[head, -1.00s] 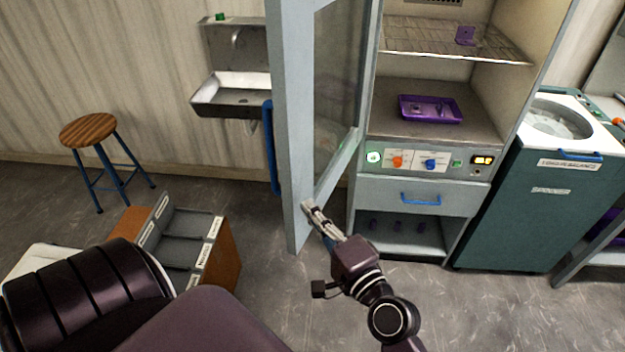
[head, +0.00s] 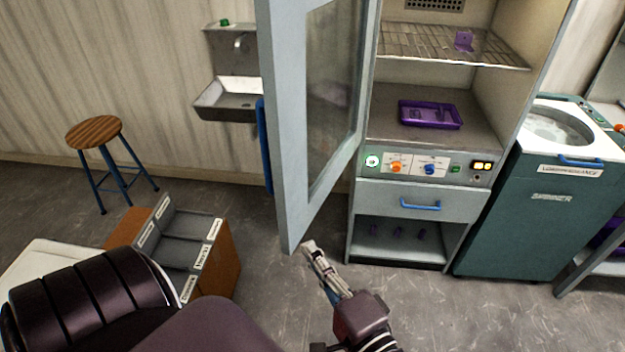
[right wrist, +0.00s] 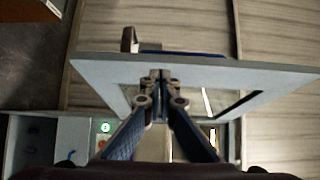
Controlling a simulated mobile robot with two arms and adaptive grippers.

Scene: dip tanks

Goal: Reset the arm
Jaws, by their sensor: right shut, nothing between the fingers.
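My right gripper (head: 308,246) is shut and empty in the head view, just right of the lower corner of the open cabinet door (head: 290,130). In the right wrist view its fingers (right wrist: 160,76) are together, in front of the pale door panel (right wrist: 220,72); I cannot tell whether they touch it. The door stands swung open to the left of the cabinet. Its blue handle (head: 263,150) shows on the far side. My left gripper is not in view.
The cabinet holds a purple tray (head: 430,114) and a purple bracket on a wire shelf (head: 455,45). A green machine (head: 530,215) stands right. A stool (head: 95,135), a sink (head: 228,100) and a compartment box (head: 222,262) are left. Floor below the cabinet is clear.

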